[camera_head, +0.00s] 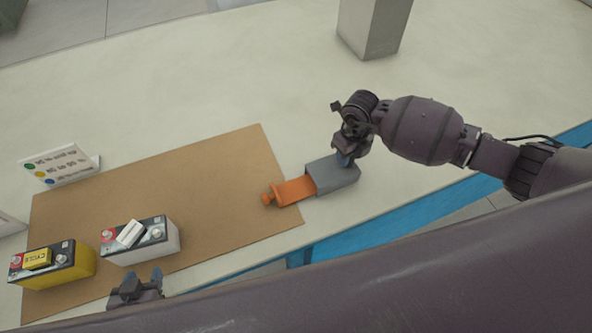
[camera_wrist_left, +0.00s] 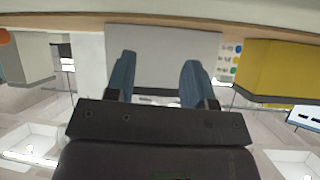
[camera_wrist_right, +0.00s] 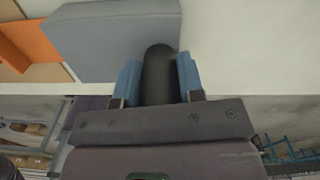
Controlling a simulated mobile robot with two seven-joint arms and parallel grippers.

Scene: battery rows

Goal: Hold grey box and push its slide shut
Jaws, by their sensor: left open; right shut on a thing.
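The grey box (camera_head: 332,178) lies at the right end of the brown mat, partly over the pale table. Its orange slide (camera_head: 295,189) sticks out of the left end, with a round orange knob (camera_head: 267,199) at its tip. My right gripper (camera_head: 345,160) is at the box's right end. In the right wrist view, that gripper (camera_wrist_right: 158,82) is shut on a dark round handle (camera_wrist_right: 158,70) beside the grey box (camera_wrist_right: 115,38); the orange slide (camera_wrist_right: 28,42) shows at the left. My left gripper (camera_head: 142,278) is open and empty, far left of the slide, in front of the white battery.
A white battery (camera_head: 150,248) and a yellow battery (camera_head: 62,268) stand on the brown mat (camera_head: 210,180). A white sign with coloured dots (camera_head: 62,165) stands at the mat's back left. The mat between white battery and slide is clear. A grey post (camera_head: 372,25) stands behind.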

